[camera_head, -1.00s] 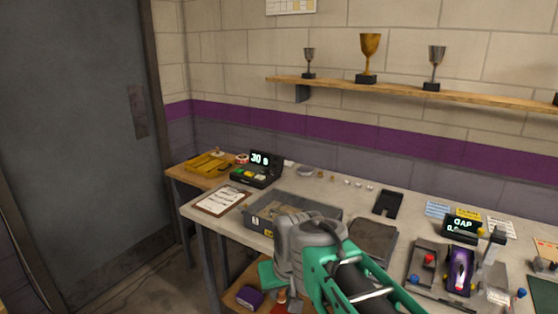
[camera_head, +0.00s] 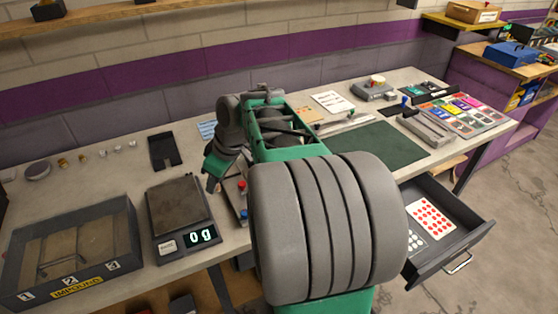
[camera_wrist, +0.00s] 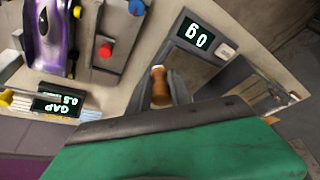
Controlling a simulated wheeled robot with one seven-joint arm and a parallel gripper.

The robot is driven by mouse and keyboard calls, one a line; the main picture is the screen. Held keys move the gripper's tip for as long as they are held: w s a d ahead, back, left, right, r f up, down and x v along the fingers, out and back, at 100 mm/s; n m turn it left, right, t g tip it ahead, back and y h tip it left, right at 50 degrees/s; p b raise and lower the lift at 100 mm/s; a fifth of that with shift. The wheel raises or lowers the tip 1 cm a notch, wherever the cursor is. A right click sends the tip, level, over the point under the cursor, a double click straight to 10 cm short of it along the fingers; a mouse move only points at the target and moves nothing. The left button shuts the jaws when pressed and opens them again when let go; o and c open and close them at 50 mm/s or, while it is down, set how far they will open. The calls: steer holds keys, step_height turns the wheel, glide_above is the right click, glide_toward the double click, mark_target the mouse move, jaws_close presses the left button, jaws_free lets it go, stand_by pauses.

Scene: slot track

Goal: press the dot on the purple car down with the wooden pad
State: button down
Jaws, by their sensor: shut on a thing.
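The purple car (camera_wrist: 50,38) sits on its gauge stand at the upper left of the wrist view. A pale mark shows on its top, but I cannot make out a dot clearly. In the head view my arm hides the car. My gripper (camera_wrist: 160,92) is shut on a small brown wooden piece, the wooden pad (camera_wrist: 159,82), whose rounded end shows between the fingers. The pad is apart from the car, off to its side. In the head view my gripper (camera_head: 213,183) hangs over the bench, right of the scale, with the pad hidden.
A scale (camera_head: 180,205) reading 0 g and a grey impound box (camera_head: 70,250) stand left of my gripper. A fixture with a red knob (camera_wrist: 106,50) lies between the car and the scale. The GAP display (camera_wrist: 58,105) reads 0.5. An open drawer (camera_head: 445,230) juts out at right.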

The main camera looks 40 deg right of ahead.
steer(key=s+d+f+n+g+y+p, duration=0.1)
steer(key=s+d+n, duration=0.2)
steer(key=d, duration=0.5)
steer(key=s+d+n+y+p, duration=0.15)
steer(key=s+d, duration=0.25)
steer(key=d, duration=0.4)
steer(key=shift+n+h, duration=0.45)
step_height(320, 180, down, 6)
steer(key=b, duration=0.6)
steer(key=shift+w, duration=0.1)
steer(key=shift+f, duration=0.2)
steer(key=shift+a+f+b, duration=0.1)
steer(key=shift+f+b, duration=0.2)
steer(key=shift+f, duration=0.05)
step_height(320, 180, up, 7)
steer(key=p, duration=0.6)
steer(key=shift+r, duration=0.2)
stand_by(0.4)
